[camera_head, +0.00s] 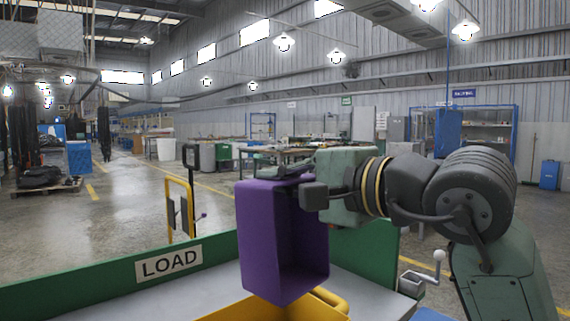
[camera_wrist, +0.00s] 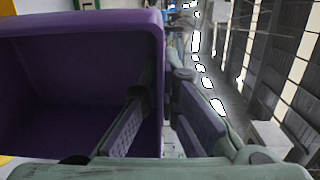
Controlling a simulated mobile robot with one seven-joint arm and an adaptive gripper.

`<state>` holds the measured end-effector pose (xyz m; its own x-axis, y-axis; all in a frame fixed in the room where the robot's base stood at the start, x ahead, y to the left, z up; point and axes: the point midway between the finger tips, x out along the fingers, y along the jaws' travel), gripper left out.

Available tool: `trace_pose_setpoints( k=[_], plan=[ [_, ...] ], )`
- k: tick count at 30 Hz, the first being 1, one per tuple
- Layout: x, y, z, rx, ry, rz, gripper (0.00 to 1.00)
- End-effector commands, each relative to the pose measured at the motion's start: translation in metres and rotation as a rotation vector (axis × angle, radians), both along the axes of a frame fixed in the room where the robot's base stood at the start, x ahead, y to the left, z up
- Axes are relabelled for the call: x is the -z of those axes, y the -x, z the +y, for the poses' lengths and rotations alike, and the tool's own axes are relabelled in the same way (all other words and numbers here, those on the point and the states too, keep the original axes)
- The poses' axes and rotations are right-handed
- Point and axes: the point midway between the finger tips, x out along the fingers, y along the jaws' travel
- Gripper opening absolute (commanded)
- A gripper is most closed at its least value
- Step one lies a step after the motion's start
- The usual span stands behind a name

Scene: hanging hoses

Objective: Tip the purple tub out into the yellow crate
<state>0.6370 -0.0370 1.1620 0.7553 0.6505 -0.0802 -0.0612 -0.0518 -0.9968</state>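The purple tub (camera_head: 262,245) hangs in my gripper (camera_head: 303,180) above the yellow crate (camera_head: 325,298). The tub is tipped on its side, its open mouth turned toward the right and the camera. In the wrist view the tub (camera_wrist: 70,22) fills the left half, and I look into its dark inside, where I see no contents. My gripper (camera_wrist: 160,100) is shut on the tub's wall, one finger inside and one outside. Only the crate's yellow rim and part of its side show at the bottom of the head view; its inside is mostly hidden.
The crate stands in a grey-floored bay with green walls (camera_head: 110,285) and a LOAD sign (camera_head: 168,264). A crank handle (camera_head: 428,268) is at the right. The air left of the tub is clear.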

Motion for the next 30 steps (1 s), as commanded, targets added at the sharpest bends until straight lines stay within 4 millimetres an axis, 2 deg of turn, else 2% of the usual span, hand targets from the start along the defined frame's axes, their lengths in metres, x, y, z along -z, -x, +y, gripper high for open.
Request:
trace_pose_setpoints(
  k=[1,30],
  plan=[
    [-0.007,-0.001,0.001,0.0,0.013,0.015,0.0],
    [-0.02,-0.025,0.022,0.0,0.253,0.293,0.0]
  ],
)
